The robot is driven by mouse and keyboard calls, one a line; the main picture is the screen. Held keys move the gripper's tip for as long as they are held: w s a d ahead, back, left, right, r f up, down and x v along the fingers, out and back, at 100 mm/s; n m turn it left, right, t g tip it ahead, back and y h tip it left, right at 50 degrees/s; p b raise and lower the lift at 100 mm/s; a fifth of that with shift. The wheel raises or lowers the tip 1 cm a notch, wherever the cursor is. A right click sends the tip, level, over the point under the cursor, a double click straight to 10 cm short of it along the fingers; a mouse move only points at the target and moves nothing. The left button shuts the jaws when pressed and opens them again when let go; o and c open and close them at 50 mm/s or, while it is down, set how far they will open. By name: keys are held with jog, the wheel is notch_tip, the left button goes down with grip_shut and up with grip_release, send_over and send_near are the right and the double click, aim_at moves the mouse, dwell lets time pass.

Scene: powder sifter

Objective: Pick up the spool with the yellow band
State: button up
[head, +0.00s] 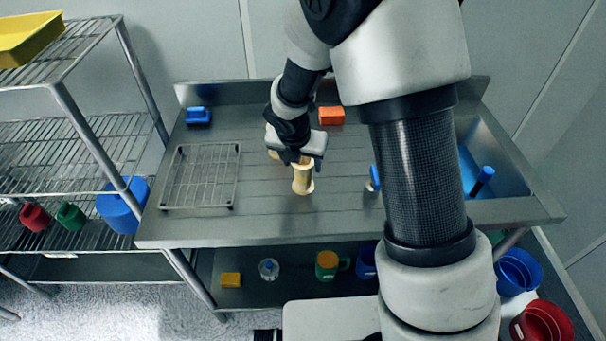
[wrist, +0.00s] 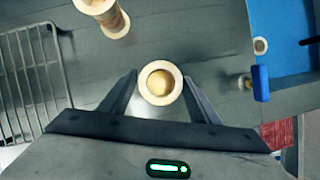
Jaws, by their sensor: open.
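A pale spool with a yellowish middle (head: 302,178) stands upright on the steel table. In the wrist view its round top (wrist: 160,83) lies between the two fingers, end on, so its band is hidden there. My gripper (head: 304,160) is open and points down at this spool from above; in the wrist view its fingers (wrist: 160,98) stand on either side, with gaps visible. A second pale spool (wrist: 102,15) with a brownish middle stands further back and left. In the head view my gripper mostly covers it.
A wire rack (head: 200,178) lies to the left. A blue-ended item (head: 374,178) stands to the right, beside my arm, with a blue sink (head: 500,172) beyond. An orange block (head: 331,115) and a blue block (head: 198,116) sit at the back. The table's front is clear.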

jog(key=x, duration=0.5)
jog(key=shift+f, duration=0.15)
jog(key=c, duration=0.9)
